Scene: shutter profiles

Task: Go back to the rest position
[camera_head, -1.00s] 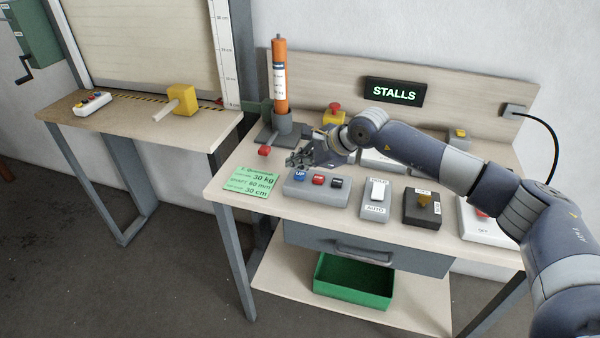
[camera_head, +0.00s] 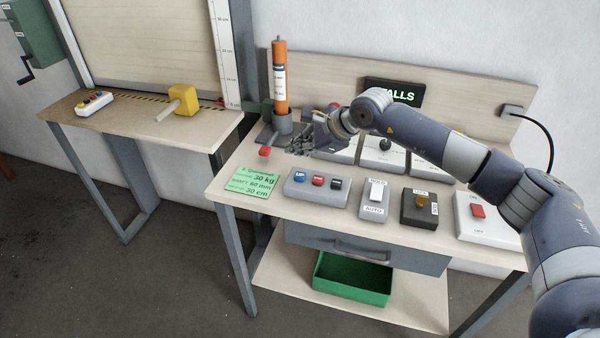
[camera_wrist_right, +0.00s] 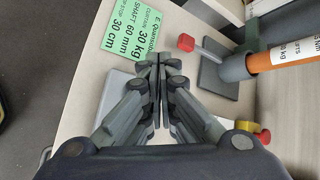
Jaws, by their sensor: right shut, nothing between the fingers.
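My right gripper (camera_head: 300,146) is above the workbench (camera_head: 240,172), just right of the grey clamp stand that holds an orange tube (camera_head: 280,85). In the right wrist view the gripper (camera_wrist_right: 160,62) has its fingers together with nothing between them. The green note card (camera_wrist_right: 142,32) lies on the bench ahead of the fingertips, and the red-tipped lever (camera_wrist_right: 186,42) is to their right. My left gripper is not in view.
A button box (camera_head: 316,187), a hold/auto switch (camera_head: 374,198), a key switch (camera_head: 420,206) and a red rocker switch (camera_head: 478,212) line the bench front. My arm partly covers the lit sign (camera_head: 400,93). A green bin (camera_head: 352,278) sits on the lower shelf.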

